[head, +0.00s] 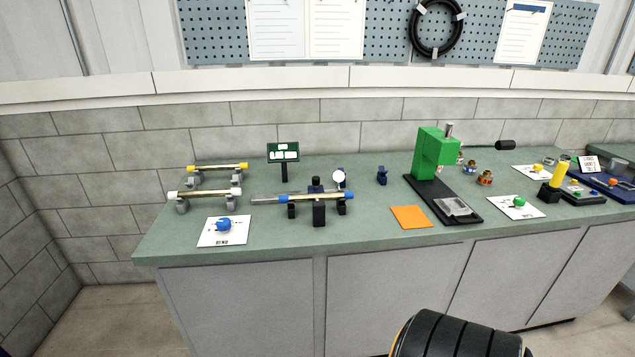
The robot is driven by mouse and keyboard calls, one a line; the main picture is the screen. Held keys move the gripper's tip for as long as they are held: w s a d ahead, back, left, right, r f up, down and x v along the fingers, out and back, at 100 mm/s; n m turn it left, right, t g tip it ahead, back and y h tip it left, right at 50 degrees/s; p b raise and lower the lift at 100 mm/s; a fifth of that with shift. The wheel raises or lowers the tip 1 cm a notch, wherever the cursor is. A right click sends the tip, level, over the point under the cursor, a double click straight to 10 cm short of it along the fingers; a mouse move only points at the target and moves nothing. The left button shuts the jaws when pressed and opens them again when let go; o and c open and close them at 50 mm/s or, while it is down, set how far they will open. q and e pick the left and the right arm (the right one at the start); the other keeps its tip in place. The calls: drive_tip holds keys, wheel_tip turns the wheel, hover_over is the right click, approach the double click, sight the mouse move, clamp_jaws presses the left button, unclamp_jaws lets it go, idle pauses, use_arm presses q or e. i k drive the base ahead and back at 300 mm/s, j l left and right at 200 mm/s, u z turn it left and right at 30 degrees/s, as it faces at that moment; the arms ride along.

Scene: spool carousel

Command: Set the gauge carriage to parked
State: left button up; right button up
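A white round dial gauge (339,177) stands on a small dark blue mount on the green bench, behind the right end of a rod. The gauge appears upright. It is too small to tell which position its carriage is in, and the rod in front hides its lower part. A dark upright block (316,184) rises behind the rod's middle.
Two more rods, one yellow-ended (217,167) and one white-ended (205,193), rest on grey stands at the left. A card with a blue knob (223,225) lies in front. A green press (432,155) and orange mat (411,217) are at the right. Bare bench (370,235) lies in front of the rod.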

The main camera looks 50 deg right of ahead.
sight(316, 185)
drive_tip(key=z, duration=1.65)
